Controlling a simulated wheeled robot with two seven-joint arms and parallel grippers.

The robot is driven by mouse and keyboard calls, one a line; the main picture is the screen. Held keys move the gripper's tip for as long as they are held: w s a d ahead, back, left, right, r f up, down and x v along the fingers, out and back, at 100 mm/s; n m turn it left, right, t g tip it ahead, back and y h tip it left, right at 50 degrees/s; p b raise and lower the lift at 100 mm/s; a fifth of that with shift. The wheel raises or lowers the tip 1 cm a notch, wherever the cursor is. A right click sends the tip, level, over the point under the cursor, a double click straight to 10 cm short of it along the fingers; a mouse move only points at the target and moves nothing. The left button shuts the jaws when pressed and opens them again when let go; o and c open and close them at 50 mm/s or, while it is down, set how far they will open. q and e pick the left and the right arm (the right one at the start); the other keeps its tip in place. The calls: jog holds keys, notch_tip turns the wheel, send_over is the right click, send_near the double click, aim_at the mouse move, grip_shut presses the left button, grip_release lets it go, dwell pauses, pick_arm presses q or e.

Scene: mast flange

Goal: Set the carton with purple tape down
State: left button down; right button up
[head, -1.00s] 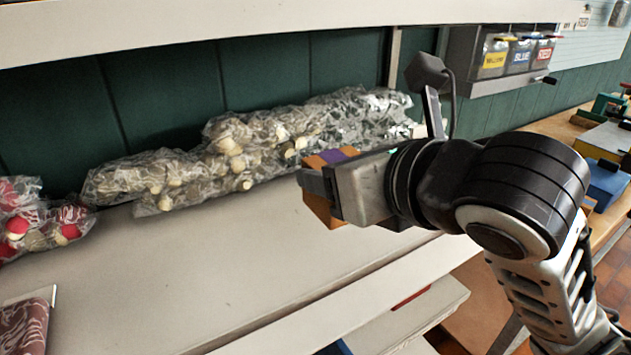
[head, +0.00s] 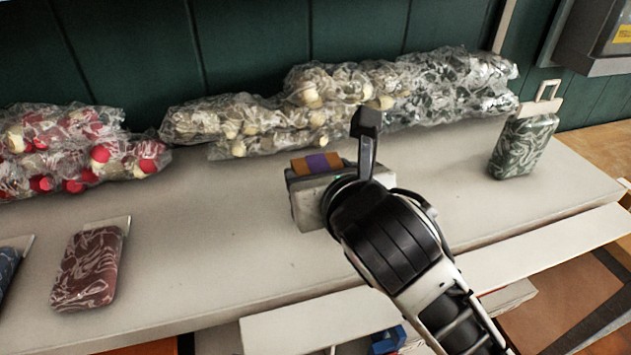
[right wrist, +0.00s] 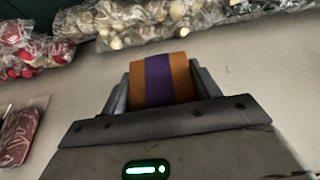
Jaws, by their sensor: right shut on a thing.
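The carton with purple tape (head: 317,163) is an orange-brown box with a purple band across it. My right gripper (head: 293,172) is shut on it, over the shelf surface (head: 200,240). My gripper and arm hide much of the carton in the head view. In the right wrist view the carton (right wrist: 159,80) sits between the two fingers, its purple stripe in the middle. I cannot tell whether its underside touches the shelf. My left gripper is not in view.
Clear bags of red and white pieces (head: 75,150), cream pieces (head: 250,125) and dark green pieces (head: 450,90) line the back. A maroon pouch (head: 90,268) lies at front left. A green patterned pouch (head: 523,145) stands at right. The middle left of the shelf is clear.

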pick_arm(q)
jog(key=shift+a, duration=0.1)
pick_arm(e)
jog(key=shift+d+f, duration=0.1)
jog(key=shift+f, duration=1.1)
jog(key=o, duration=1.2)
jog(key=shift+f, duration=0.15)
